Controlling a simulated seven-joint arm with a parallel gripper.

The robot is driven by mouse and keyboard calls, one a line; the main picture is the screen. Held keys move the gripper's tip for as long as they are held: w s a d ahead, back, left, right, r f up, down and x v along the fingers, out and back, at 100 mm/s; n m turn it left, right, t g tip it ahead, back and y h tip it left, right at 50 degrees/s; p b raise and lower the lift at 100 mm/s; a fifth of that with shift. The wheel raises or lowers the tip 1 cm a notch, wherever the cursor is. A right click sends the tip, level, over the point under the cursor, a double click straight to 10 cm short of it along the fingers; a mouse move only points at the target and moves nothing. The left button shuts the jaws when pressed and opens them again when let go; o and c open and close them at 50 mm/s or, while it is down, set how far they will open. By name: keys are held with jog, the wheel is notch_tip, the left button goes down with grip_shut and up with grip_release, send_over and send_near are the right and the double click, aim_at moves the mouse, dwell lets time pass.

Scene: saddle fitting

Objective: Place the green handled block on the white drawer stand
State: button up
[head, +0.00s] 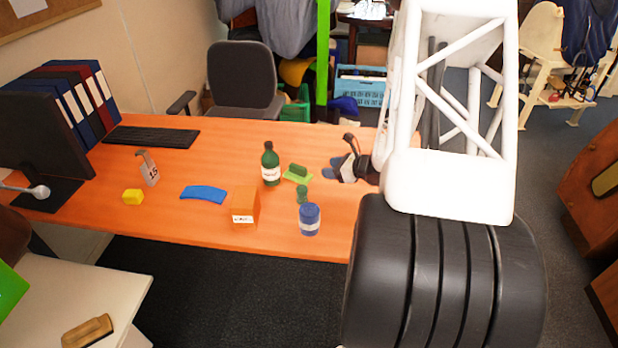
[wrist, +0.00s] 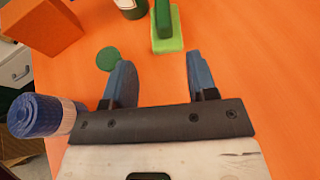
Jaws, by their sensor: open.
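The green handled block (head: 296,175) has a light green base and a darker green handle. It sits on the orange desk, just left of my gripper (head: 334,169) in the head view. In the wrist view the block (wrist: 172,44) lies ahead of my gripper (wrist: 158,60), beyond the fingertips and apart from them. The two blue fingers are open with nothing between them. A white stand (head: 122,286) is at the lower left of the head view, partly cut off. A white drawer front (wrist: 14,66) shows at the wrist view's left edge; I take it to be the same stand.
Near the block stand a dark green bottle (head: 270,168), a small green piece (head: 302,194), a blue can (head: 309,219) and an orange box (head: 245,206). A brown wooden piece (head: 88,331) lies on the stand.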

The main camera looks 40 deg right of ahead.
jog(key=s+a+r+n+g+y, duration=0.1)
jog(key=s+a+r+n+g, duration=0.15)
jog(key=a+r+n, duration=0.5)
jog(key=s+a+r+n+g+y, duration=0.1)
jog(key=a+r+n+g, duration=0.25)
jog(key=a, duration=0.65)
jog(key=s+a+r+n+g+y, duration=0.1)
jog(key=a+r+n+g, duration=0.1)
jog(key=a+r+n, duration=0.5)
jog(key=s+a+r+n+g+h, duration=0.1)
jog(key=s+a+r+n+h, duration=0.3)
jog(key=s, duration=0.6)
jog(key=s+a+r+n+h, duration=0.4)
jog(key=s+a+r+n, duration=0.2)
jog(key=s+a+n, duration=0.3)
jog(key=shift+s+a+g, duration=0.4)
jog(key=shift+s+a, duration=0.2)
jog(key=shift+a, duration=0.2)
jog(key=shift+o, duration=0.4)
jog(key=shift+w, duration=0.1)
